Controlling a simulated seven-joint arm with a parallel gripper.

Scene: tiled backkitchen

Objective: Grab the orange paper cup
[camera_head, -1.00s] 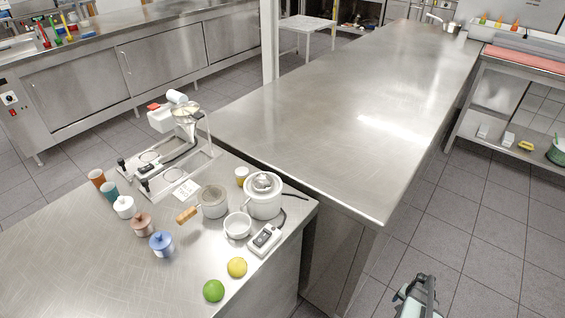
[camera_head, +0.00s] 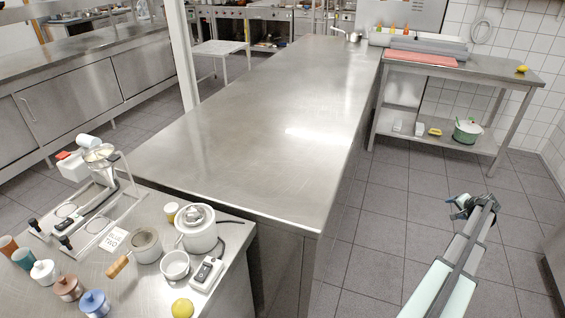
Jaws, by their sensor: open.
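An orange-brown cup (camera_head: 8,246) stands at the left edge of the picture on the near steel counter (camera_head: 140,292). A teal cup (camera_head: 25,259) stands right beside it. My gripper (camera_head: 462,207) is at the right, over the tiled floor and far from the cup. It is open, with nothing seen between its fingers. The near counter and the long steel table lie between the gripper and the cup.
A metal stand (camera_head: 100,215) rises behind the cups. The long table (camera_head: 260,130) is mostly bare.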

